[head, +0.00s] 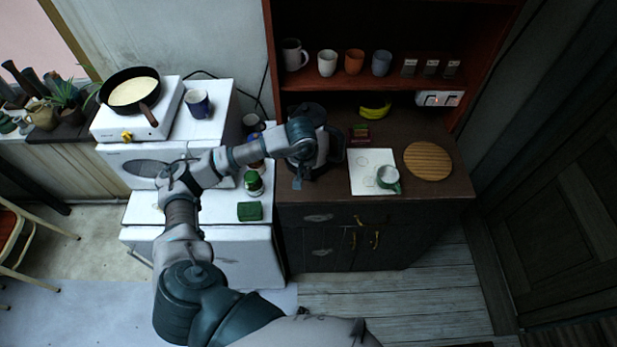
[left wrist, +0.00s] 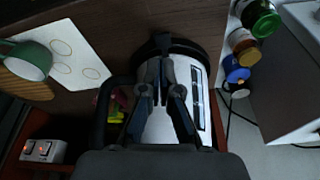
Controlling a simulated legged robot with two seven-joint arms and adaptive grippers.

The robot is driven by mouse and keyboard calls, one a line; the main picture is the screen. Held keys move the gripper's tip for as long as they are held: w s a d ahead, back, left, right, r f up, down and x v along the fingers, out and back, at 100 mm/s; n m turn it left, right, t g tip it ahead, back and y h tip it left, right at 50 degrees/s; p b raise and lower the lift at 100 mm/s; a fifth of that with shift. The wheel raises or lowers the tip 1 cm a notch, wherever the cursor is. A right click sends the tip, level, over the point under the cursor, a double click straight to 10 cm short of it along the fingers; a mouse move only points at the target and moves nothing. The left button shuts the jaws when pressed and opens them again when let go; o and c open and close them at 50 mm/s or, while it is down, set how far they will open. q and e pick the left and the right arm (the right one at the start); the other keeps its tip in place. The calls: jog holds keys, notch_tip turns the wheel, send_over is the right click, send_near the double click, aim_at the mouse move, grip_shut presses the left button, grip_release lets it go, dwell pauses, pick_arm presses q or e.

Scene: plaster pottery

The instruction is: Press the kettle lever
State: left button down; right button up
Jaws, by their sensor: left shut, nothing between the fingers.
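The kettle (head: 323,154), silver with a black handle and rim, stands on the dark counter and is partly hidden by my left wrist in the head view. My left gripper (head: 298,182) is at the kettle's near side, pointing down, shut and empty. In the left wrist view its fingers (left wrist: 159,88) lie in front of the silver kettle body (left wrist: 194,92), close to the black rim and a small black part. I cannot tell whether this part is the lever or whether the fingers touch it. My right gripper is out of view.
A white sheet (head: 362,158) with a green-white mug (head: 388,177) and a round wooden board (head: 428,161) lie right of the kettle. A power strip (head: 440,99) is behind. Jars (head: 254,183) and a green block (head: 250,211) stand on the white surface at left.

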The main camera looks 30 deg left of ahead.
aim_at(307, 177)
pick_arm(q)
jog(key=shift+a+f, duration=0.1)
jog(key=shift+a, duration=0.3)
jog(key=shift+f, duration=0.1)
jog(key=b+x, duration=0.1)
jog(key=x, duration=0.2)
jog(key=b+x, duration=0.2)
jog(key=x, duration=0.1)
jog(key=shift+d, duration=0.25)
jog(key=shift+w+a+f, duration=0.15)
jog(key=shift+a+f, duration=0.05)
jog(key=shift+f, duration=0.2)
jog(key=shift+b, duration=0.3)
